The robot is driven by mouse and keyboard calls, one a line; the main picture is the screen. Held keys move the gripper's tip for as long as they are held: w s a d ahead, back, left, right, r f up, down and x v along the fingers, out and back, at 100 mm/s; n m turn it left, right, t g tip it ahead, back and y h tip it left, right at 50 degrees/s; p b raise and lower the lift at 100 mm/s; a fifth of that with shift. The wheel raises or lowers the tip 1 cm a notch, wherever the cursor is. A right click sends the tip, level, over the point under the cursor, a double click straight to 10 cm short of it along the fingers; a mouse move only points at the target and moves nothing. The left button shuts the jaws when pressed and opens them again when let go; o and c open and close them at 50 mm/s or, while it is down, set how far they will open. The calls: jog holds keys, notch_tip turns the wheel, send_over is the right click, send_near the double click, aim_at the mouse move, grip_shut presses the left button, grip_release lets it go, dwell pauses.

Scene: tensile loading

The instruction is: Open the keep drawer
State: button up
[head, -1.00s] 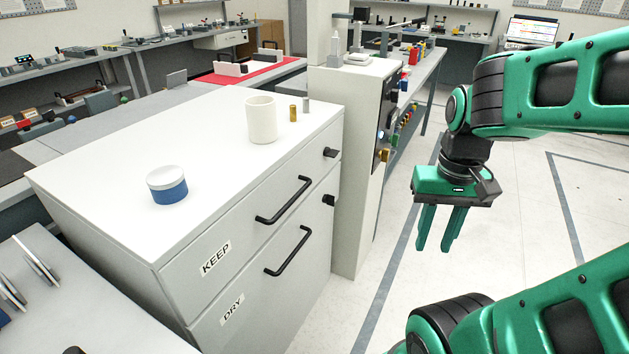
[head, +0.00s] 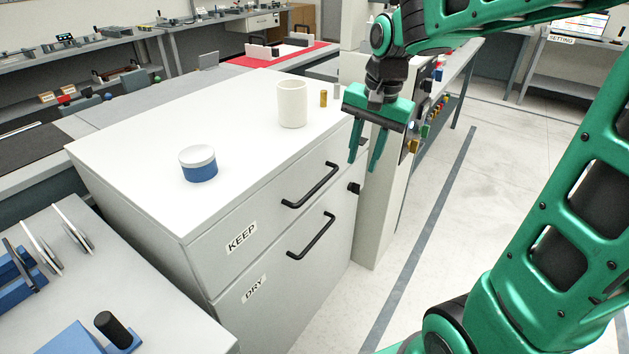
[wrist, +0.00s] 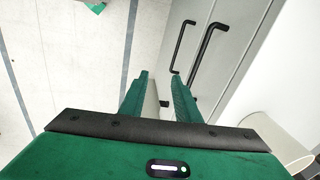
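The keep drawer (head: 262,219) is the upper drawer of a white cabinet and carries a KEEP label. It looks shut. Its black bar handle (head: 311,187) runs along the front, and in the wrist view a handle (wrist: 207,48) shows ahead of my fingers. The lower drawer, labelled DRY (head: 290,262), also looks shut, with its own black handle (head: 312,237). My gripper (head: 364,162) points down near the cabinet's far front corner, right of and beyond the keep handle, apart from it. In the wrist view its two fingers (wrist: 160,88) are apart with nothing between them.
On the cabinet top (head: 150,150) stand a blue jar with a white lid (head: 198,164), a white cup (head: 292,104) and a small brass cylinder (head: 324,98). A side table with blue fixtures (head: 75,340) is at lower left. Floor (head: 440,220) right of the cabinet is clear.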

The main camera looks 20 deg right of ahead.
jog(key=m, duration=0.1)
send_over(317, 186)
jog(key=s+d, duration=0.2)
jog(key=shift+y, duration=0.3)
jog(key=f, duration=0.3)
jog(key=w+a+f, duration=0.1)
jog(key=f, duration=0.6)
jog(key=shift+w+a+f, duration=0.2)
jog(key=shift+w+a, duration=0.1)
jog(key=shift+a, duration=0.05)
